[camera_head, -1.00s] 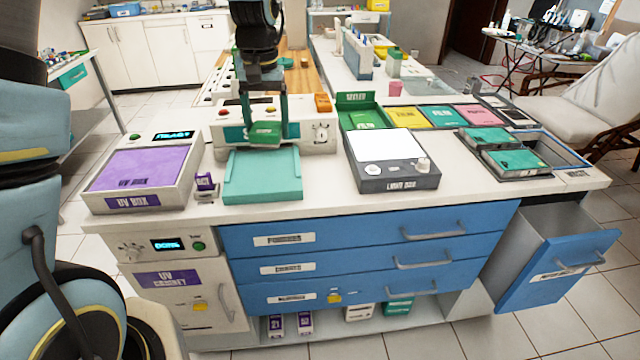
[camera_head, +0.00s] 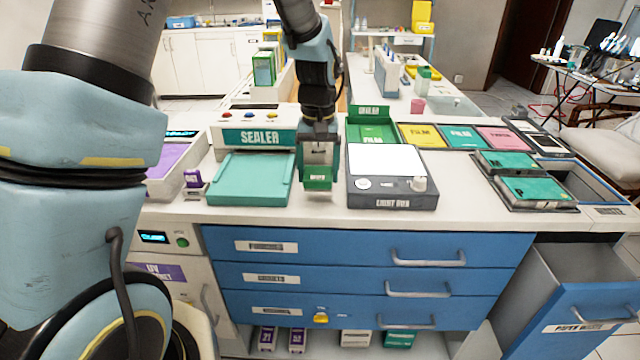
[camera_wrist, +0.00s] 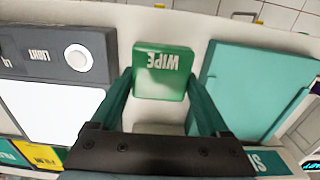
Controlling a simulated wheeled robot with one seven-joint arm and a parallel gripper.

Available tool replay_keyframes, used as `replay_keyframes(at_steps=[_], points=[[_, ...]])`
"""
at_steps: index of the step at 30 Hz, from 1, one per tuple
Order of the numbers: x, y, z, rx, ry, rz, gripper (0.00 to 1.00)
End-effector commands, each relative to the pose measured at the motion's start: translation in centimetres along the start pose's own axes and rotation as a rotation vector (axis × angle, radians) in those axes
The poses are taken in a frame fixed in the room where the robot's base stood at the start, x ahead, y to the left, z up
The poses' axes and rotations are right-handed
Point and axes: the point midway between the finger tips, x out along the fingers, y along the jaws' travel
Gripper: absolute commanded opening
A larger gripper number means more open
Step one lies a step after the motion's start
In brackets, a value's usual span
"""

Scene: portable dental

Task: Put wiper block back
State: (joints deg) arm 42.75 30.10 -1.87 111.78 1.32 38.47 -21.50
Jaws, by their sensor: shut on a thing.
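The block is low over the white counter, in the gap between the teal pad and the light box, near the front edge. I cannot tell whether its underside touches the counter.
The teal pad (camera_head: 250,183) of the sealer (camera_head: 252,137) is on the left. The light box (camera_head: 392,190) is close on the right. Blue drawers (camera_head: 375,243) are below the counter, and one drawer (camera_head: 592,300) at right is open.

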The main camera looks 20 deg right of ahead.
Motion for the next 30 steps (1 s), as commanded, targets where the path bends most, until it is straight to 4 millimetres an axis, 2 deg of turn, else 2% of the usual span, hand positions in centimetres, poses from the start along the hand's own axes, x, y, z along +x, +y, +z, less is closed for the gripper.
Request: replay_keyframes(at_steps=[6,9,21,22,27,30], points=[[2.9,0.0,0.1,0.000,-0.004,-0.001,0.00],[3.7,0.0,0.1,0.000,-0.002,-0.001,0.00],[4.3,0.0,0.0,0.001,0.000,0.000,0.00],[4.2,0.0,0.0,0.001,0.000,0.000,0.82],[4.1,0.0,0.0,0.001,0.000,0.000,1.00],[4.1,0.0,0.0,0.001,0.000,0.000,1.00]])
